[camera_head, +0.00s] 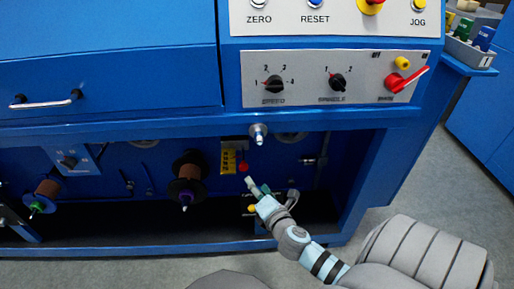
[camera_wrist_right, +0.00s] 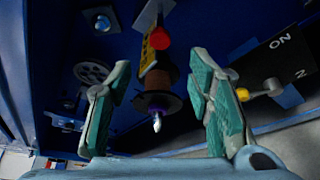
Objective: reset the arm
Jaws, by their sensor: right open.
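My right gripper (camera_head: 256,187) reaches into the recess under the blue machine's panel from the lower right. In the right wrist view its two green-padded fingers (camera_wrist_right: 158,62) are spread wide with nothing between them. A red knob (camera_head: 244,167) sits at a yellow marked scale (camera_head: 229,160), just above and left of the gripper. In the wrist view the red knob (camera_wrist_right: 160,38) shows beyond the fingertips, apart from them. The arm that bears the knob is hard to make out. My left gripper is not in view.
A dark-flanged brown spool (camera_head: 188,180) is left of the scale, and another spool (camera_head: 46,190) is further left. A dark switch box (camera_wrist_right: 280,65) with a yellow-tipped lever (camera_wrist_right: 243,94) is close to the right finger. The control panel (camera_head: 310,78) overhangs the recess.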

